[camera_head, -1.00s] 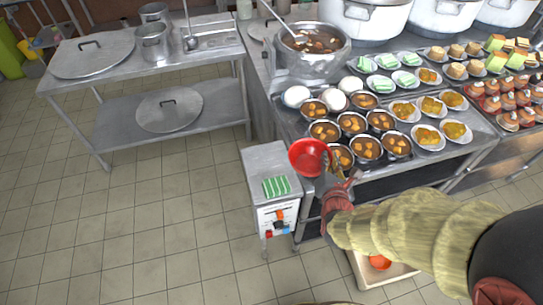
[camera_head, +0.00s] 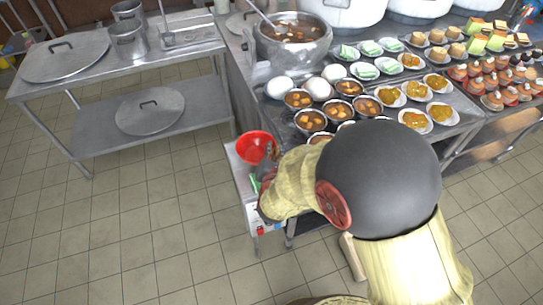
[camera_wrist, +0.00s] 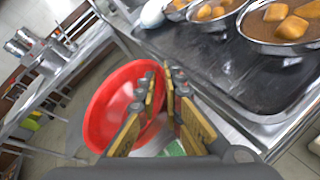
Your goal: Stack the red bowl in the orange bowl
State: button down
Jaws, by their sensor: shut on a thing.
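The red bowl (camera_head: 254,147) is held by its right rim in my gripper (camera_head: 269,160). It hangs above the small side cabinet at the left end of the counter. In the wrist view the red bowl (camera_wrist: 108,108) is tilted, open side toward the camera. My gripper's fingers (camera_wrist: 160,85) are closed on its rim. The orange bowl cannot be made out now. My arm covers much of the area right of the cabinet.
The small cabinet (camera_head: 237,172) carries a green striped cloth (camera_head: 254,186), partly hidden. A steel table (camera_head: 190,35) stands left. A box edge (camera_head: 352,257) shows below my arm.

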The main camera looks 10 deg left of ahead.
jog(key=shift+a+f+b, duration=0.2)
jog(key=shift+f+b, duration=0.7)
jog(key=shift+f, duration=0.85)
jog(key=shift+f, duration=0.2)
jog(key=c, duration=2.1)
grip_release()
jog(key=shift+o, duration=0.9)
jog(key=shift+r, duration=0.15)
jog(key=shift+s+r, duration=0.1)
jog(key=shift+r, duration=0.05)
jog(key=p+v, duration=0.3)
jog(key=v, duration=0.8)
jog(key=shift+s, duration=0.35)
